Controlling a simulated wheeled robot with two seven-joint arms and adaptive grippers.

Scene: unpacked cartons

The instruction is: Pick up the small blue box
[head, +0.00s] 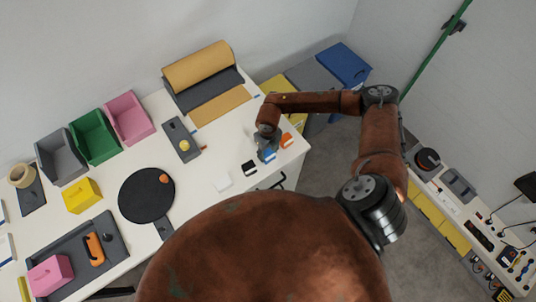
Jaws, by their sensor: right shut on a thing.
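The small blue box (269,156) is at the right end of the white table, beside the orange box (286,140) and the black box (249,167). My right gripper (267,149) reaches down over the blue box from above and is shut on it. The gripper's fingers are small and partly hidden here, and I cannot tell whether the box is touching the table. My left gripper does not show.
The white table (222,152) carries a white box (221,182), a round black board (146,195), a grey tray with a yellow knob (180,139), and pink, green and grey bins (128,117). A second bench (450,208) stands at right.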

